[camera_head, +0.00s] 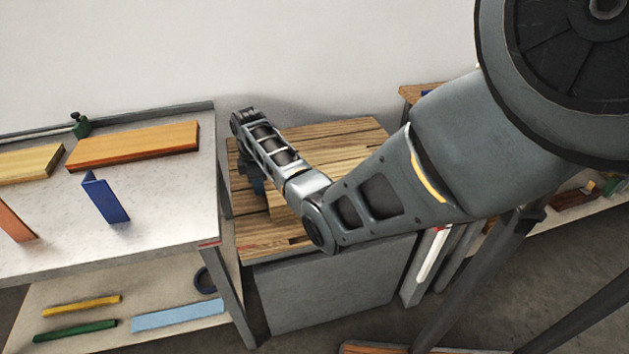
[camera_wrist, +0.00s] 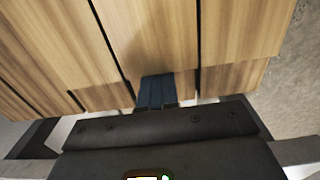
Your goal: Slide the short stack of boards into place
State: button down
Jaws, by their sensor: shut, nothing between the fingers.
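The pale wooden piece (camera_head: 279,207), which looks like the short stack of boards, rests on a slatted wooden top (camera_head: 350,138). My arm covers much of it, so its layers and far end are hidden. My gripper (camera_head: 258,186) points down beside it, partly hidden by my wrist. In the wrist view, my gripper's blue fingers (camera_wrist: 157,91) are together and empty. They are at the edge of wooden planks (camera_wrist: 155,35) split by dark gaps. I cannot tell whether they touch the wood, or which planks belong to the stack.
A wall closes off the back.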

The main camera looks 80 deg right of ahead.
jog(key=shift+s+d+p, duration=0.35)
jog(key=shift+s+d, duration=0.1)
jog(key=shift+s, duration=0.65)
jog(key=shift+s+d+p, duration=0.4)
jog(key=shift+s+d, duration=0.05)
jog(key=shift+s, duration=0.65)
jog(key=shift+s+d+p, duration=0.35)
jog(key=shift+s+d, duration=0.1)
jog(key=shift+s, duration=0.65)
jog(key=shift+w, duration=0.2)
jog(key=shift+w+a, duration=0.35)
jog(key=shift+w, duration=0.45)
jog(key=shift+r, duration=3)
